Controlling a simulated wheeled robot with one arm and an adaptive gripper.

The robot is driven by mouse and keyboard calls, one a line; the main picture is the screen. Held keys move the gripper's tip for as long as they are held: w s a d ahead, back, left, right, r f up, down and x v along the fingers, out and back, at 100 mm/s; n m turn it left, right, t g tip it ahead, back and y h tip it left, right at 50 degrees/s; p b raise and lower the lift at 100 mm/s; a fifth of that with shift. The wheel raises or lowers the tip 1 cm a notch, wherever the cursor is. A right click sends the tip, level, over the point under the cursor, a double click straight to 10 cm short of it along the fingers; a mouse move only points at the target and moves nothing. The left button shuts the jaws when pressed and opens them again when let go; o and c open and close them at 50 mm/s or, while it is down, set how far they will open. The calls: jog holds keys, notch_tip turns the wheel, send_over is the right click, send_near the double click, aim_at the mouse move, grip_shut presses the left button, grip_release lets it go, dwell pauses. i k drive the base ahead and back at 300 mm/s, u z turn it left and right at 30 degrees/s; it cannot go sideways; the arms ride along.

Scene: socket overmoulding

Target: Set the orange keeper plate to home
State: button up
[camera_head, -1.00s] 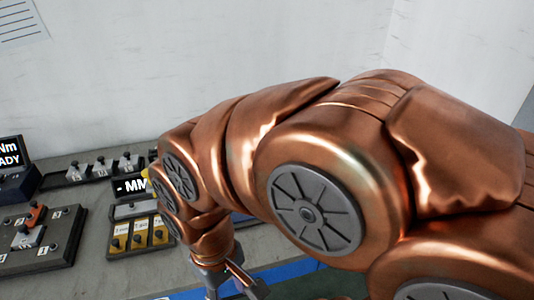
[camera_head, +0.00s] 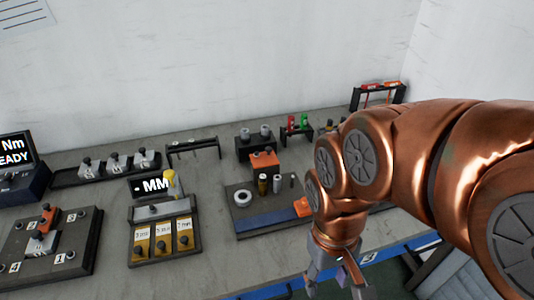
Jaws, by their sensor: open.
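Several orange parts show, and I cannot tell for sure which is the keeper plate. One orange piece (camera_head: 47,218) sits at the back of a grey block on the numbered dark fixture plate (camera_head: 22,268) at the far left. An orange block (camera_head: 264,160) stands at the back of the dark tray in the middle. A smaller orange piece (camera_head: 302,207) lies at that tray's right end, close left of my arm. My gripper (camera_head: 336,284) points down at the bottom edge, with its fingers apart, in front of the bench's blue front edge.
The middle tray (camera_head: 254,220) holds a white ring and small cylinders. A box with yellow-labelled compartments (camera_head: 165,244) stands between it and the fixture. Bare bench lies between the trays.

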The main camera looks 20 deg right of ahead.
aim_at(268, 158)
jog(key=z, duration=0.05)
jog(key=k, duration=1.1)
jog(key=u, duration=0.8)
jog(key=i, duration=1.35)
jog(key=z, duration=0.6)
